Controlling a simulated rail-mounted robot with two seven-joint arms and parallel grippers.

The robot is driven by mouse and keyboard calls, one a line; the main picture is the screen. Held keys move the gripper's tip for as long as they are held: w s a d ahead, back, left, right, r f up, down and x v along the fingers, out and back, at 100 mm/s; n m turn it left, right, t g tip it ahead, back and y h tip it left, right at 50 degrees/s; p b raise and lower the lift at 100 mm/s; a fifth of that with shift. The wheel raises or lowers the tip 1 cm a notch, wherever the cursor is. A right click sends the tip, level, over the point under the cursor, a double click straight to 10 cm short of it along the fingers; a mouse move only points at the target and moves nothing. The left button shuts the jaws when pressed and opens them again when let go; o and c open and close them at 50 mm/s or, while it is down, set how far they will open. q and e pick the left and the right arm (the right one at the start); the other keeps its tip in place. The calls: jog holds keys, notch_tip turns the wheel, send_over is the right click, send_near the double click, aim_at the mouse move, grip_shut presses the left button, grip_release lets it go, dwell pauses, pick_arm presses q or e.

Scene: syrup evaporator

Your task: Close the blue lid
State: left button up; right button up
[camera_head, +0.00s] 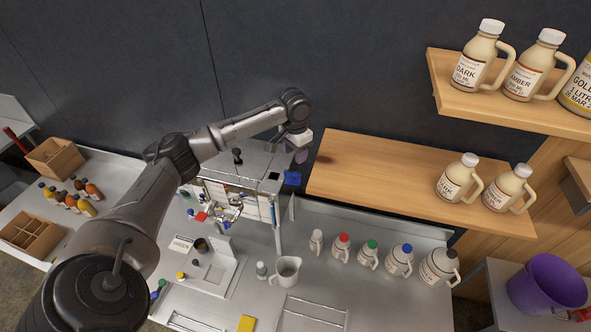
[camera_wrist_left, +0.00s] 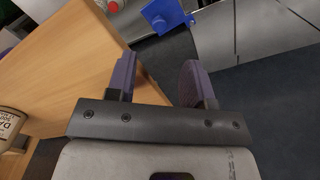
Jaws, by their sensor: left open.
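The blue lid (camera_head: 292,178) is a small flat blue square at the right edge of the steel evaporator box (camera_head: 256,168) in the head view. The lid's hinge is too small to make out. My right gripper is not in view.
A wooden shelf (camera_head: 375,170) lies close to the right of my left gripper. A higher shelf (camera_head: 520,112) carries jugs. Jugs with coloured caps and a white pitcher (camera_head: 286,270) stand on the steel counter (camera_head: 385,290). A dark wall (camera_head: 330,70) is behind.

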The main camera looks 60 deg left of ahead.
aim_at(296, 173)
pick_arm(q)
notch_tip(296, 173, down, 9)
jog(key=shift+r+p, duration=0.2)
jog(key=shift+p, duration=0.5)
grip_shut()
